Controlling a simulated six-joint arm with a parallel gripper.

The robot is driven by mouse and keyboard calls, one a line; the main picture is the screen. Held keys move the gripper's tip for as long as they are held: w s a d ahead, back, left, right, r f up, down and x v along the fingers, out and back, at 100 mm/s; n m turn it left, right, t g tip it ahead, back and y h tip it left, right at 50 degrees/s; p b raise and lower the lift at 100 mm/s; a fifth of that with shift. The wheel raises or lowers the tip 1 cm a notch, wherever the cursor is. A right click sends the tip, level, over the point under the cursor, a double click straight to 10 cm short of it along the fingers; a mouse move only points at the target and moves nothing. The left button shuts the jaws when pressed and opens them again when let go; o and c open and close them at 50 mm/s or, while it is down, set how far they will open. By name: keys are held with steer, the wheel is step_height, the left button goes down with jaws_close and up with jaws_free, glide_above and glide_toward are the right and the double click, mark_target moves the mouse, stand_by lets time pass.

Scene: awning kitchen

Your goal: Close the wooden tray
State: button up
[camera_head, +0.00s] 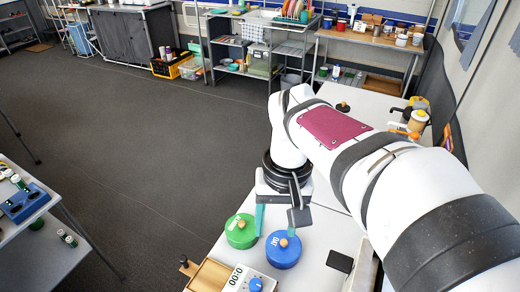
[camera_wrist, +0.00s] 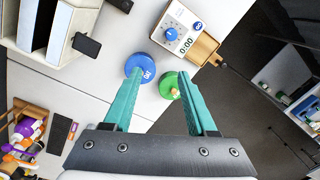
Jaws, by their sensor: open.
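The wooden tray (camera_head: 208,277) is at the bottom edge of the head view, partly cut off, with a dark knob (camera_head: 184,262) at its end. In the wrist view the wooden tray (camera_wrist: 205,47) sticks out like a drawer beside the white timer box (camera_wrist: 178,30). My gripper (camera_head: 276,222) is open and empty, above the table near the green and blue round lids, apart from the tray. In the wrist view its teal fingers (camera_wrist: 160,74) are spread, with the timer box and tray beyond their tips.
A green lid (camera_head: 241,231) and a blue lid (camera_head: 283,249) with wooden knobs stand near the gripper, beside the timer (camera_head: 249,281). A dark flat item (camera_head: 340,261) lies to the right. Bottles and jars (camera_head: 410,119) stand farther back on the table. Open floor lies left of the table.

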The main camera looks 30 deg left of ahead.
steer(key=a+f+n, duration=0.2)
steer(key=a+n, duration=0.2)
steer(key=a, duration=0.7)
steer(key=n, duration=0.4)
glide_toward(182, 259)
steer(key=shift+t+h, duration=0.3)
steer(key=f, duration=0.8)
steer(key=shift+s+a+f, duration=0.2)
steer(key=shift+f, duration=0.15)
jaws_close()
